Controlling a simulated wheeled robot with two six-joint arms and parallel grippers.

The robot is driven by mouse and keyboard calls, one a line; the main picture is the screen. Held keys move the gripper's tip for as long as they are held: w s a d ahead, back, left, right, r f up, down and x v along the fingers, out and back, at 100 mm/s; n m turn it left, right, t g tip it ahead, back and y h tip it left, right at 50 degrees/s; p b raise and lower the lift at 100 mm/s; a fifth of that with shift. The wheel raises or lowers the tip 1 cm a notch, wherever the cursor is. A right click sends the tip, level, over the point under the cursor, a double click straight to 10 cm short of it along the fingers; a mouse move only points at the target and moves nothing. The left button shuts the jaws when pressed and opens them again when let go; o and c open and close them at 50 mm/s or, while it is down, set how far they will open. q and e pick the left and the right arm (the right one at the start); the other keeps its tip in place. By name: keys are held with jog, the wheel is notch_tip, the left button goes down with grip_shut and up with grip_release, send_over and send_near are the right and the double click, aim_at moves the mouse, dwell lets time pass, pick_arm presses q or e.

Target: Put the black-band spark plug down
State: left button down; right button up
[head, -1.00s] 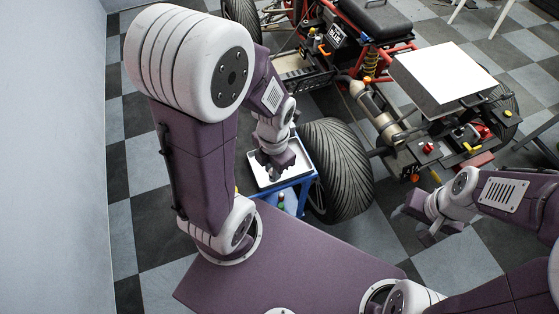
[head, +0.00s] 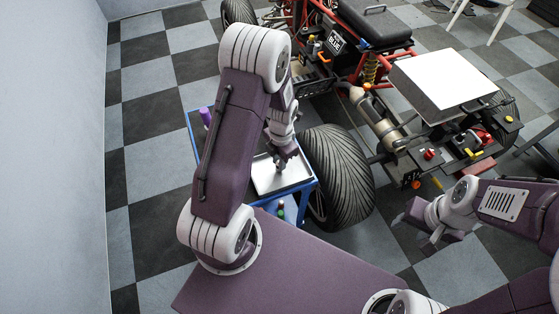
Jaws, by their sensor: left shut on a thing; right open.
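My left gripper (head: 281,163) points down over the white tray (head: 268,186) on the blue cart (head: 306,190). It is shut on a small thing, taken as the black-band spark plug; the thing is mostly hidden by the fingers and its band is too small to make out. I cannot tell whether it touches the tray floor. My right gripper (head: 418,222) is open and empty, in the air to the right of the large tyre.
The large rear tyre (head: 340,175) stands close to the cart's right side. The stripped quad (head: 390,120) with a white panel (head: 444,78) fills the upper right. A purple item (head: 206,116) stands at the cart's far left. Small bottles (head: 281,209) sit on the lower shelf.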

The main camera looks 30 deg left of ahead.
pick_arm(q)
jog(key=shift+s, duration=0.1)
jog(key=c, duration=1.3)
grip_release()
jog(key=shift+f, duration=0.1)
jog(key=shift+r, duration=0.3)
notch_tip(320, 180, up, 12)
jog(key=p, duration=0.2)
jog(key=s+d+m, duration=0.1)
jog(key=s+m, duration=0.1)
jog(key=m, duration=0.8)
jog(key=s+d+m+t, duration=0.1)
jog(key=s+d+m, duration=0.1)
jog(key=m, duration=0.8)
jog(key=s+d+r+m, duration=0.1)
jog(key=s+m, duration=0.3)
jog(key=m, duration=0.7)
jog(key=shift+s+d+t, duration=0.25)
jog(key=shift+d+t, duration=0.05)
jog(key=shift+d, duration=0.15)
